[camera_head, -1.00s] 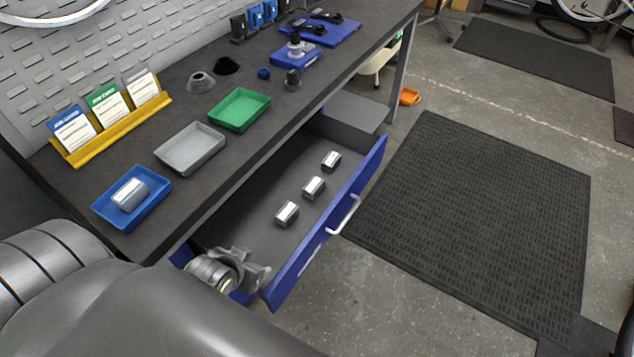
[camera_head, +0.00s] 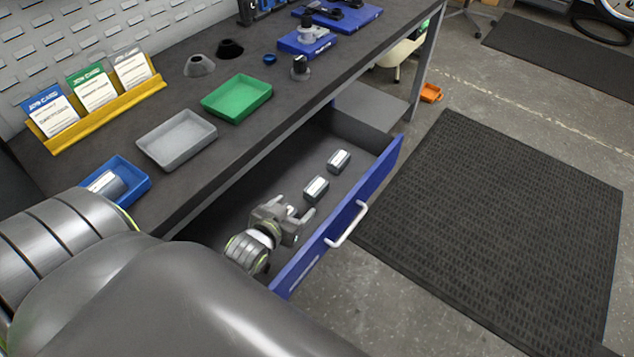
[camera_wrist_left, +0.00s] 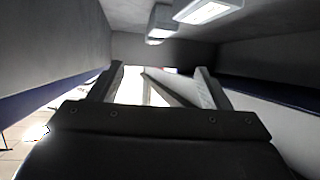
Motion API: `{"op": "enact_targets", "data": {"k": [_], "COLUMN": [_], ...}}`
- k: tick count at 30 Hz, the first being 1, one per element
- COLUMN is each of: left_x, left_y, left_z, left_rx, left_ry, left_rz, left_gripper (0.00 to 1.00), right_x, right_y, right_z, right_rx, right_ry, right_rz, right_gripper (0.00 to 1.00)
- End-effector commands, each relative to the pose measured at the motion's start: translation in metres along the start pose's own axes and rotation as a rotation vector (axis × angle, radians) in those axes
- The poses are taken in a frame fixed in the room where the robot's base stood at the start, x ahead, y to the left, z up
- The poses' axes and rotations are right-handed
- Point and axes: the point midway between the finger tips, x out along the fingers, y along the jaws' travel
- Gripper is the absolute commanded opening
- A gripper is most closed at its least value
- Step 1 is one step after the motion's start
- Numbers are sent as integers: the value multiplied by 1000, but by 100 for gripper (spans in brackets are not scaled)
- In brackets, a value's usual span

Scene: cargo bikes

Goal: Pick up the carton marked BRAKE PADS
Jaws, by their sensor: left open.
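The open drawer under the bench holds silvery cartons; their labels are too small to read, so I cannot tell which says BRAKE PADS. The far carton (camera_head: 339,161) and the middle carton (camera_head: 316,189) stand in a row. My left gripper (camera_head: 297,221) is open inside the drawer, over the place of the nearest carton, which it almost wholly hides. In the left wrist view, a pale shape (camera_wrist_left: 132,88) shows between the open fingers; I cannot tell for sure what it is. Two cartons show beyond at the top, one (camera_wrist_left: 160,23) and another (camera_wrist_left: 207,10). My right gripper is not in view.
The blue drawer front (camera_head: 372,190) has a white handle (camera_head: 347,224). The bench edge overhangs the drawer. On the bench are a blue tray (camera_head: 137,188) holding a carton, a grey tray (camera_head: 177,139), a green tray (camera_head: 237,98) and a yellow card rack (camera_head: 103,112).

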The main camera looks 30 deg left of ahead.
Motion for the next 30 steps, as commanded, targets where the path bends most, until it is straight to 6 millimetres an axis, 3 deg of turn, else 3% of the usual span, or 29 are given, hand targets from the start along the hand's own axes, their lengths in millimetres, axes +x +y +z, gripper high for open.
{"op": "enact_targets", "data": {"k": [9,20,30], "left_x": [60,85,123], "left_y": [0,-1,-4], "left_z": [0,2,10], "left_rx": [1,2,1], "left_ry": [0,-2,-1], "left_rz": [0,-1,0], "left_gripper": [71,71,71], "right_x": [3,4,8], "right_y": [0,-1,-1], "right_z": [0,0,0], "right_rx": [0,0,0], "right_ry": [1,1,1], "right_rz": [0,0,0], "right_gripper": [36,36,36]}}
